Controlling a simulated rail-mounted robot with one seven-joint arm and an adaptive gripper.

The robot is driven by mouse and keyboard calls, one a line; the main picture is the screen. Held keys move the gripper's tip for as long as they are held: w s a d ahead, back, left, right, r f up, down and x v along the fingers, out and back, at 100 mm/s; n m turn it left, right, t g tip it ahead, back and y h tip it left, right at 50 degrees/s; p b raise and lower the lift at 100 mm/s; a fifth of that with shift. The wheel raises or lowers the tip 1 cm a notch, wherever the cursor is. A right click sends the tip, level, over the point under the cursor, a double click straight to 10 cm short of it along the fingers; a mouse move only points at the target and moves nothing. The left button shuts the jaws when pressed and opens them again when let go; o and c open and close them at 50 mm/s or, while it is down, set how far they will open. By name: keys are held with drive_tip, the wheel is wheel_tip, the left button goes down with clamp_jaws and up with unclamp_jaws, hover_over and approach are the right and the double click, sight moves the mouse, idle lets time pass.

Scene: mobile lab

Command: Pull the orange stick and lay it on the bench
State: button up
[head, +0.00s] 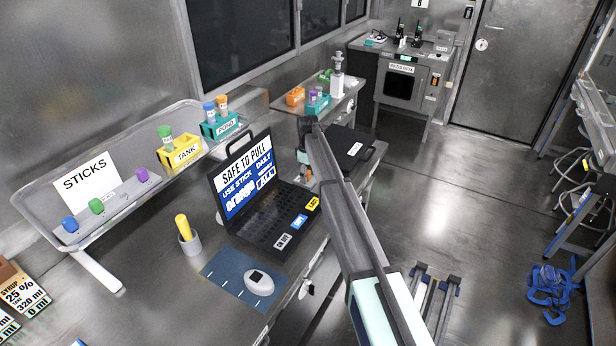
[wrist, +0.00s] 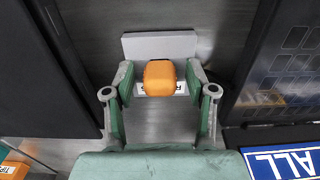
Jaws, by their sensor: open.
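The orange stick's square knob (wrist: 160,77) shows in the wrist view between the two green-padded fingers of my gripper (wrist: 160,90). The fingers are open, with a small gap on each side of the knob. A grey plate (wrist: 160,45) and a partly hidden white label lie behind and under it; the rest of the stick is hidden below the knob. In the head view my gripper (head: 304,158) is at the bench (head: 215,255), between the laptop and a black case, largely hidden by my arm.
The open laptop (head: 243,180) stands close left of my gripper; the black case (head: 350,148) is behind right. A shelf (head: 130,195) holds blue, green and purple knobs by a STICKS sign (head: 87,182). A cup (head: 190,244) with a yellow item and a mouse (head: 258,282) stand in front.

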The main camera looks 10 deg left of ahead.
sight(308, 171)
idle(0.4)
clamp_jaws()
drive_tip(key=shift+r, duration=0.1)
drive_tip(key=shift+r+p, duration=1.15)
drive_tip(key=shift+r, duration=1.75)
